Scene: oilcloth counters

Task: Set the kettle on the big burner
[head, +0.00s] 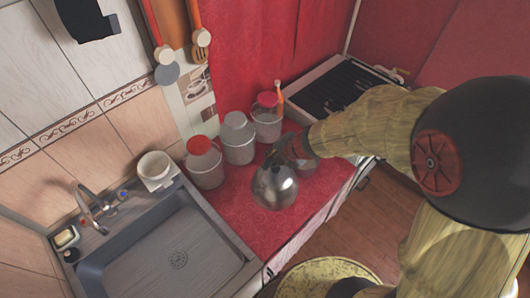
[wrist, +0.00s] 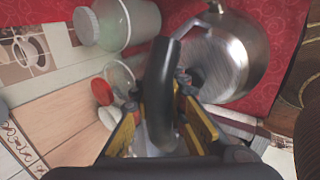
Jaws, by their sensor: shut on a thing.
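The kettle (head: 274,188) is a round, shiny metal one, over the red oilcloth counter in the head view. In the wrist view its metal body (wrist: 236,50) is at the upper right, and its black curved handle (wrist: 160,80) runs between my fingers. My gripper (wrist: 160,108) is shut on this handle. In the head view my gripper (head: 297,150) is just above and right of the kettle, partly hidden by my arm. I cannot tell whether the kettle touches the counter. The stove (head: 345,88) has a dark top at the back right; its separate burners are hard to make out.
Several jars stand along the wall: one red-lidded (head: 205,165), one grey-lidded (head: 239,140), and another red-lidded (head: 267,118) near the stove. A grey sink (head: 215,255) and a white cup (head: 154,165) are at the left. Red counter lies bare around the kettle.

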